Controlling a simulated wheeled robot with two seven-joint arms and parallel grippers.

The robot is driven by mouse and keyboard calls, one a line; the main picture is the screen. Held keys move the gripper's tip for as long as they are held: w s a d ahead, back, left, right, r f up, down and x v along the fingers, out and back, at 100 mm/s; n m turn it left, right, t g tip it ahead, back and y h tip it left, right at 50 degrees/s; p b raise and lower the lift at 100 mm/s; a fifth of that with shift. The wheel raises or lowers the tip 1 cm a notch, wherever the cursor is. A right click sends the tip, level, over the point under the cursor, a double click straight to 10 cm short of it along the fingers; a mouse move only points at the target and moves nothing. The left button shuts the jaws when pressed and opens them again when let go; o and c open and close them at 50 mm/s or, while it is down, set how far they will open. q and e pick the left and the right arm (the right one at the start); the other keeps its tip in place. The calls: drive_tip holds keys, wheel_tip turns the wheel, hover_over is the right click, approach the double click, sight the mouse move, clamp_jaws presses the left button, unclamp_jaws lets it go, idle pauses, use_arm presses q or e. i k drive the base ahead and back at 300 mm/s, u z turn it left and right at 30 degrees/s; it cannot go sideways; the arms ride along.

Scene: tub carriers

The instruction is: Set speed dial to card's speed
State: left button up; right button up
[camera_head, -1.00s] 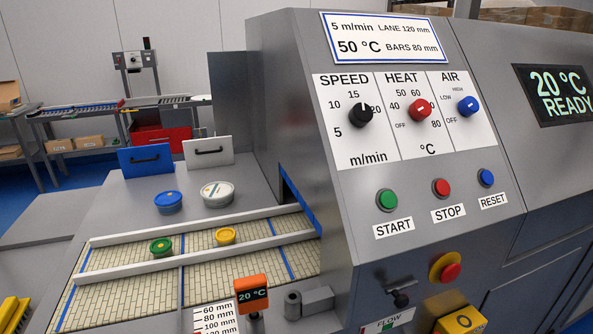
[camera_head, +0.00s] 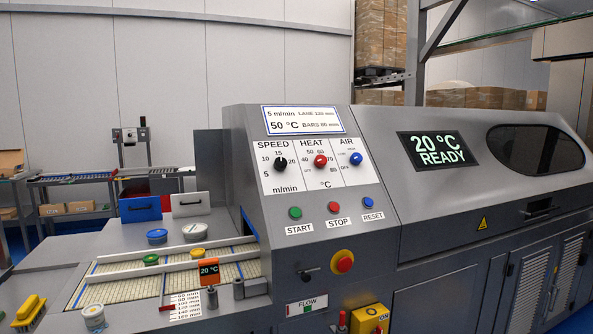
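The speed dial (camera_head: 281,165) is a black knob on the white speed panel, with 5, 10, 15 and 20 m/min around it. Its pale mark seems to point up and right, toward the 20 side; the exact setting is too small to read. The card (camera_head: 303,120) on top of the sloped console has a blue border and reads 5 m/min, lane 120 mm, 50 °C, bars 80 mm. Neither of my grippers shows in the head view.
Beside the speed dial are a red heat knob (camera_head: 320,160) and a blue air knob (camera_head: 356,159). Below are the green start (camera_head: 295,212), red stop (camera_head: 333,207) and blue reset (camera_head: 367,202) buttons. A display (camera_head: 438,150) reads 20 °C READY. Tubs stand around the belt (camera_head: 105,289) at left.

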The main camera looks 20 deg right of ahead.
sight(280, 163)
drive_tip(key=z, duration=0.65)
drive_tip(key=i, duration=1.1)
drive_tip(key=u, duration=0.6)
